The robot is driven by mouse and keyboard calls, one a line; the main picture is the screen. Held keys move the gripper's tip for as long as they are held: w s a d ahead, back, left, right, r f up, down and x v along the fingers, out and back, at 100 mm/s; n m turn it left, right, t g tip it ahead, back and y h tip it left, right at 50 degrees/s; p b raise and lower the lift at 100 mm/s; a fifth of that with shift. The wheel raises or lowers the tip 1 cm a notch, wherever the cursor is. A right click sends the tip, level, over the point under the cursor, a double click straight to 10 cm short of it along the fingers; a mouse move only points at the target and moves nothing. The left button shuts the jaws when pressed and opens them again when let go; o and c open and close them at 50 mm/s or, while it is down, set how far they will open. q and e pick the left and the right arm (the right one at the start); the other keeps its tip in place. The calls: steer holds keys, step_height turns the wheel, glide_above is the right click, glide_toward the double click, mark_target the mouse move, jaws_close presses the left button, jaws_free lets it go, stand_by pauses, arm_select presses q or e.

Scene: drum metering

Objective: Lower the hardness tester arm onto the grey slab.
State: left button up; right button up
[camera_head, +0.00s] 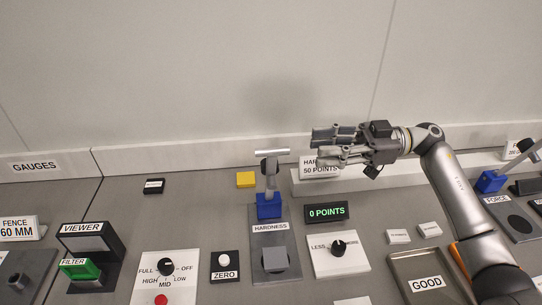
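The hardness tester (268,208) stands left of centre, with a blue block at the back of a grey plate labelled HARDNESS. Its arm (271,176) stands up from the blue block, with a light crossbar handle (272,152) at the top. A grey piece (274,260), apparently the slab, is at the front of the plate, below the raised arm. My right gripper (316,146) is open and empty, its fingers pointing left, to the right of the handle and apart from it. My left gripper is out of view.
A display (327,213) reads 0 POINTS, right of the tester. A LESS knob (338,248) and a GOOD tray (415,262) lie right. A 50 POINTS sign (318,171) stands under my gripper.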

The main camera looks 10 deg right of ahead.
mark_target(273, 152)
steer(key=a+p, duration=0.1)
steer(key=a, duration=0.2)
steer(key=a+p, duration=0.1)
steer(key=a, duration=0.2)
steer(key=w+a+f+p, duration=0.1)
steer(key=a, duration=0.2)
steer(key=shift+a, duration=0.25)
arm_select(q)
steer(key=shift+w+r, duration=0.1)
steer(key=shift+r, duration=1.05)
arm_select(e)
steer(key=shift+s+a+f, duration=0.1)
steer(key=shift+a, duration=0.6)
steer(key=shift+c, duration=0.4)
jaws_close()
